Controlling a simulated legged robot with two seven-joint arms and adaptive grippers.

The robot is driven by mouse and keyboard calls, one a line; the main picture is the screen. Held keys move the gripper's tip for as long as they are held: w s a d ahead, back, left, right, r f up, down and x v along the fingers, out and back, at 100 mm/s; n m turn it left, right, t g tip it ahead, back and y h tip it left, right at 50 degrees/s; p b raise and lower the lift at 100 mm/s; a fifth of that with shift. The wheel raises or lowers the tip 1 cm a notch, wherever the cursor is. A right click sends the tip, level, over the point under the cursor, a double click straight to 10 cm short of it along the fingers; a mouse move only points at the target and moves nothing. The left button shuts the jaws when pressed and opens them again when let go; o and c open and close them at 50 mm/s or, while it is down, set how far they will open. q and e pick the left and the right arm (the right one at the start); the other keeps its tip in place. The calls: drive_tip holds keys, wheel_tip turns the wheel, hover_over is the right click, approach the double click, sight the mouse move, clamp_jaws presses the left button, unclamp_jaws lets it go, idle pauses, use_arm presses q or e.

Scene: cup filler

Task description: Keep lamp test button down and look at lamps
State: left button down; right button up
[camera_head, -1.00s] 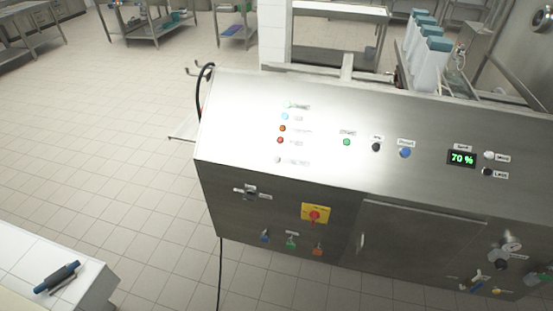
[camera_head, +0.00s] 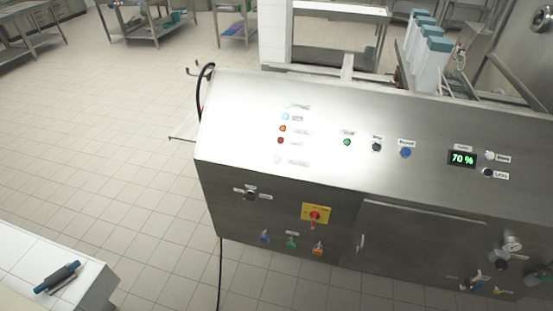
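The machine's sloped steel panel (camera_head: 230,120) carries a column of lamps at its left part. From the top these are a pale green lamp (camera_head: 288,104), a light blue lamp (camera_head: 285,117), an orange lamp (camera_head: 282,128) and a dark red lamp (camera_head: 280,140). Below them is a small whitish round element (camera_head: 277,159); its label is too small to read, so I cannot tell if it is the lamp test button. To the right are a green button (camera_head: 347,142), a black button (camera_head: 376,147) and a blue button (camera_head: 405,152). Neither gripper is in view.
A white table (camera_head: 85,292) stands lower left. The tiled floor at left is clear.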

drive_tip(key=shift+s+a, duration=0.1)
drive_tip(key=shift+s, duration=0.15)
